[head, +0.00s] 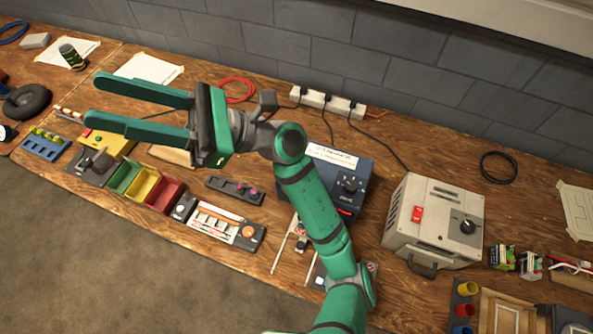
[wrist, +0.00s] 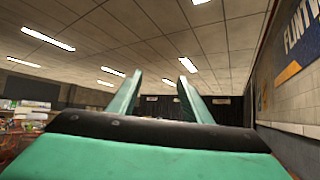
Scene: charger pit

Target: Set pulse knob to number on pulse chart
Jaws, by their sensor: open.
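My gripper (head: 96,97) is open and empty, raised over the left part of the bench in the head view, its two green fingers pointing left. In the wrist view my gripper (wrist: 160,77) faces the ceiling and far wall, with nothing between its fingers. A dark blue box (head: 362,172) behind my arm has a black knob (head: 350,185) and a white label strip on top. A grey-beige box (head: 407,215) to its right has another black knob (head: 467,225). I cannot tell which is the pulse knob. No readable pulse chart shows; text is too small.
A red switch (head: 417,213) is on the beige box. A power strip (head: 327,102) lies by the wall. Green, yellow and red bins (head: 163,194) and a white panel (head: 213,223) line the front edge. Paper sheets (head: 150,68) lie at the back left. My arm hides part of the bench.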

